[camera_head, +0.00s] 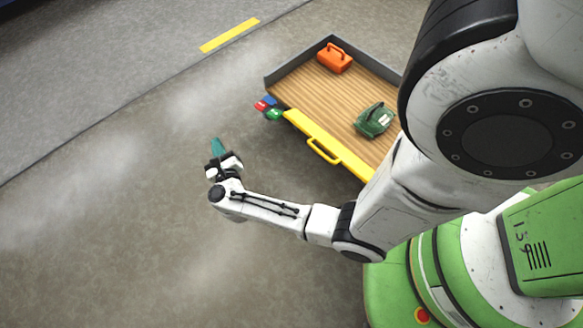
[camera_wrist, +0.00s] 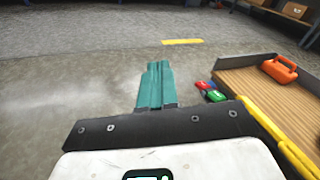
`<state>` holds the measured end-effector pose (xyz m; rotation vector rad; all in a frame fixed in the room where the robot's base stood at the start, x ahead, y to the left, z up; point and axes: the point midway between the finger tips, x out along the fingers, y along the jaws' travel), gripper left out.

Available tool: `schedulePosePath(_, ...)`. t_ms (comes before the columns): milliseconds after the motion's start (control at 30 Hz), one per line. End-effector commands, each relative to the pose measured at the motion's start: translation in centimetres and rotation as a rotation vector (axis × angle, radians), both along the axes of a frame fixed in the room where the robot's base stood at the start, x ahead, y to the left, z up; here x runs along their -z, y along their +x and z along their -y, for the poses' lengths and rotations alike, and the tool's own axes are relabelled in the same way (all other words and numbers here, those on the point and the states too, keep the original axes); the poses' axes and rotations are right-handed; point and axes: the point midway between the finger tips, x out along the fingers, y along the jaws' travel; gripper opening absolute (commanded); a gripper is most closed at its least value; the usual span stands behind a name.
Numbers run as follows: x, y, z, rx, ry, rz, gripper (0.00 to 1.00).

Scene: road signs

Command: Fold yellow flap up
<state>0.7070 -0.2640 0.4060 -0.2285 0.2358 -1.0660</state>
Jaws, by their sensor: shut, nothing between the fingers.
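The yellow flap (camera_head: 327,145) runs along the near edge of a wooden-floored cart bed (camera_head: 312,90), with a yellow loop handle (camera_head: 322,151) on its outer side. I cannot tell its exact angle. In the wrist view the flap (camera_wrist: 270,125) is at the right, its handle (camera_wrist: 297,158) partly cut off by the frame's lower edge. My gripper (camera_head: 216,145) is left of the flap in the head view, apart from it. Its teal fingers are together in the wrist view (camera_wrist: 155,82), with nothing between them.
An orange toolbox (camera_head: 335,61) and a green case (camera_head: 374,121) stand on the bed. Grey walls (camera_head: 300,60) rim its far sides. Red, blue and green pieces (camera_head: 267,106) sit at its left corner. The concrete floor left of the cart is clear.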

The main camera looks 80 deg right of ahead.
Motion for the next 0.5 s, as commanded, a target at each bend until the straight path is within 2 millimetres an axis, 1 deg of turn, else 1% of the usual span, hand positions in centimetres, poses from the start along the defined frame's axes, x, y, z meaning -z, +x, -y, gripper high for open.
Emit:
schedulePosePath(33, 3.8, -2.2, 1.1, 0.136, 0.055, 0.050, 0.00)
schedulePosePath(67, 5.3, -3.7, 1.6, 0.223, 0.085, 0.082, 0.00)
schedulePosePath(100, 7.3, -5.8, 2.0, 0.339, 0.122, 0.125, 0.00)
schedulePosePath(167, 10.0, -8.9, 2.2, 0.512, 0.160, 0.181, 0.00)
schedulePosePath(200, 11.6, -10.8, 2.0, 0.620, 0.175, 0.214, 0.00)
schedulePosePath(300, 14.6, -15.2, 0.9, 0.863, 0.186, 0.276, 0.00)
schedulePosePath(333, 15.3, -16.2, 0.5, 0.923, 0.183, 0.289, 0.00)
schedulePosePath(400, 16.4, -18.3, -0.6, 1.044, 0.171, 0.311, 0.00)
schedulePosePath(500, 17.2, -20.1, -1.7, 1.159, 0.149, 0.330, 0.00)
